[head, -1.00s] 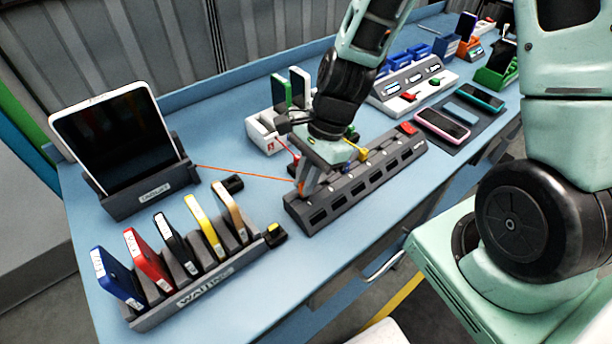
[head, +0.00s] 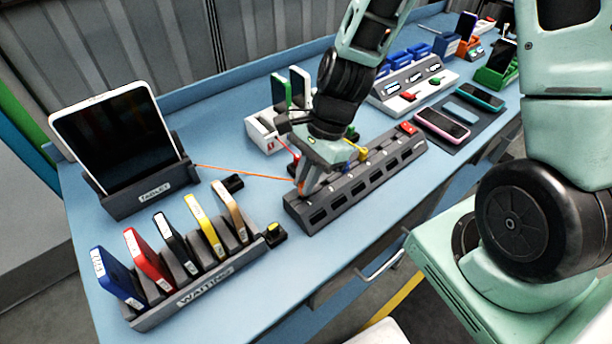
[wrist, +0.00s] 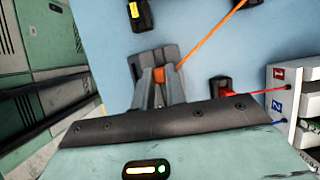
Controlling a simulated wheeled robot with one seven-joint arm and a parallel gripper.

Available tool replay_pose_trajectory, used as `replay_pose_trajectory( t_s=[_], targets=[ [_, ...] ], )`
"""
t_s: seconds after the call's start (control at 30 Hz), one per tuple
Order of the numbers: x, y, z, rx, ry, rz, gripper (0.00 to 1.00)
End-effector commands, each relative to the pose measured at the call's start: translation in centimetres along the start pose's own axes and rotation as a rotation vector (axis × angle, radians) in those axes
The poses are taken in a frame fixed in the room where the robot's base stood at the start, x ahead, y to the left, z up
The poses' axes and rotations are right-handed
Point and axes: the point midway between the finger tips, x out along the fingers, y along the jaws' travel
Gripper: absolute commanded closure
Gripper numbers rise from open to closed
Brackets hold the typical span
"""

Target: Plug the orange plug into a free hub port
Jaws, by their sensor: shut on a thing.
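The grey hub (head: 290,208) is a long strip with a row of dark ports along its near side. My gripper (head: 302,190) is at the hub's left end, pointing down. In the wrist view my gripper (wrist: 158,78) is shut on the orange plug (wrist: 159,73), which sits between the fingertips against a grey block. The fingers hide most of the plug, and I cannot tell whether it is seated in a port. The orange cable (head: 245,173) runs left to the tablet stand; it also shows in the wrist view (wrist: 212,36).
The tablet (head: 115,135) leans in its dock at left. A waiting rack (head: 205,287) holds several coloured devices at front left. A yellow plug (head: 363,154) is near the hub's back edge. A white numbered box (head: 262,137) stands behind. Blue bench lies clear in front of the hub.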

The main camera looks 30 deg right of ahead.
Motion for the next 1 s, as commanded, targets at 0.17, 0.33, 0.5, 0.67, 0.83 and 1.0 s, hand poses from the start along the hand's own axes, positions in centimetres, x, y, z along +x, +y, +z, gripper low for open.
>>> replay_pose_trajectory(
  t_s=[0.17,0.33,0.5,0.67,0.83,1.0],
  targets=[
    [0.2,0.0,-0.1,0.0,0.0,0.0,1.0],
    [0.4,0.0,-0.2,0.0,0.0,0.0,1.0],
    [0.6,0.0,-0.2,0.0,0.0,0.0,1.0],
    [0.7,0.0,-0.3,0.0,0.0,0.0,1.0],
    [0.9,0.0,-0.4,0.0,0.0,0.0,1.0],
    [1.1,0.0,-0.5,0.0,0.0,0.001,1.0]
  ],
)
